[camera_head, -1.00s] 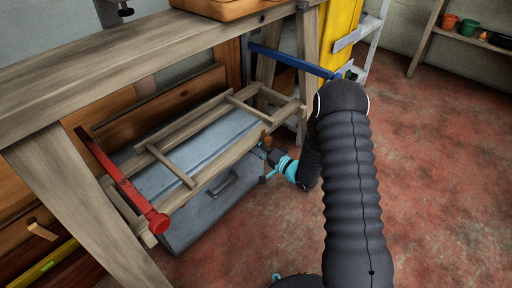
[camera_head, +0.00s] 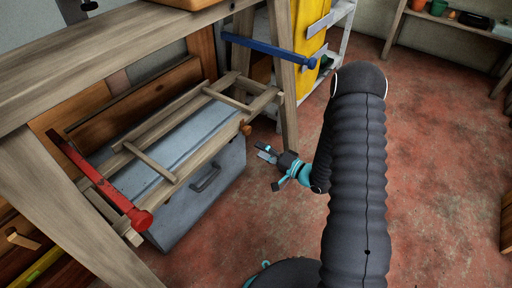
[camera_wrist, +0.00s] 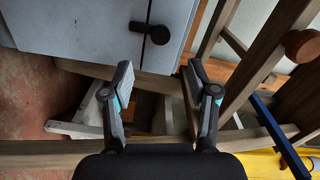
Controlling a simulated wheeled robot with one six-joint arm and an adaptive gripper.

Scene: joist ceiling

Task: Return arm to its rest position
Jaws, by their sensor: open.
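My arm (camera_head: 352,170) reaches up and bends over in front of the workbench in the head view. My gripper (camera_head: 268,168) is at its end, just right of the grey metal box and low over the red floor. In the wrist view my gripper (camera_wrist: 160,85) has its two fingers spread apart with nothing between them. The fingers face the underside of the bench, with the grey box (camera_wrist: 90,30) and its dark handle beyond.
The wooden workbench (camera_head: 120,62) stands left, with a slatted frame (camera_head: 150,165), a red clamp (camera_head: 100,185) and a blue clamp (camera_head: 265,48). A yellow thing (camera_head: 310,30) and a ladder (camera_head: 338,30) stand behind. Floor (camera_head: 440,140) is free to the right.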

